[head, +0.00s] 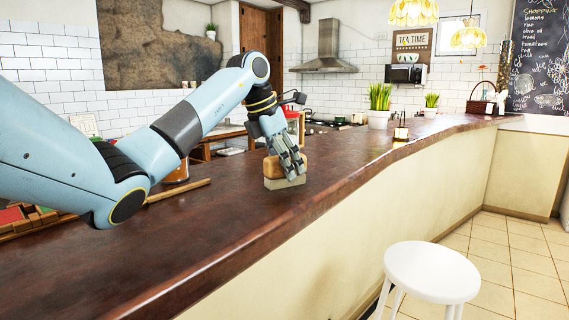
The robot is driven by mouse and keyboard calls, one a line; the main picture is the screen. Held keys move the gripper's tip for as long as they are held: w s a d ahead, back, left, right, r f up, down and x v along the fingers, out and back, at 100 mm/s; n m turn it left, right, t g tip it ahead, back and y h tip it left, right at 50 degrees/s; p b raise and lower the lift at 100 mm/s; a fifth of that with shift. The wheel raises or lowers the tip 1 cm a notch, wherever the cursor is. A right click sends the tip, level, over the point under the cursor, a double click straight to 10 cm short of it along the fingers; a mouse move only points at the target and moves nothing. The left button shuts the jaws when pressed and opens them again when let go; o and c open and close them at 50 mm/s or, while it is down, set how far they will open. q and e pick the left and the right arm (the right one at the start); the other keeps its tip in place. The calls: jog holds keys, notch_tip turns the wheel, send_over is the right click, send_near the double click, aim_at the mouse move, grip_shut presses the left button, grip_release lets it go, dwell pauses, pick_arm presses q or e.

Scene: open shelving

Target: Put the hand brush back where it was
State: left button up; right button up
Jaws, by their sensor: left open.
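The hand brush (272,168), with a tan wooden back and pale bristles underneath, stands bristles-down on the dark wooden counter (230,225). My left gripper (292,168) points down at the brush, its open fingers overlapping the brush's right part. I cannot tell whether the fingers touch it. The fingers hide part of the brush's back. My right gripper is out of view.
A wooden stick (178,191) and a brown pot (176,174) are left of the brush, partly near my arm. Colored blocks (30,217) lie at far left. A potted plant (379,112) stands farther along the counter. A white stool (430,270) is in front. The counter's near part is clear.

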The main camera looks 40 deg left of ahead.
pick_arm(q)
jog(key=shift+r, duration=0.3)
jog(key=b+v, duration=0.1)
jog(key=v, duration=0.7)
jog(key=shift+s+a+r+b, duration=0.1)
jog(key=shift+s+r+b, duration=0.05)
jog(key=shift+b, duration=0.25)
jog(key=v, duration=0.3)
jog(key=shift+r+p, duration=0.2)
jog(key=shift+p, duration=0.2)
jog(key=shift+f, duration=0.1)
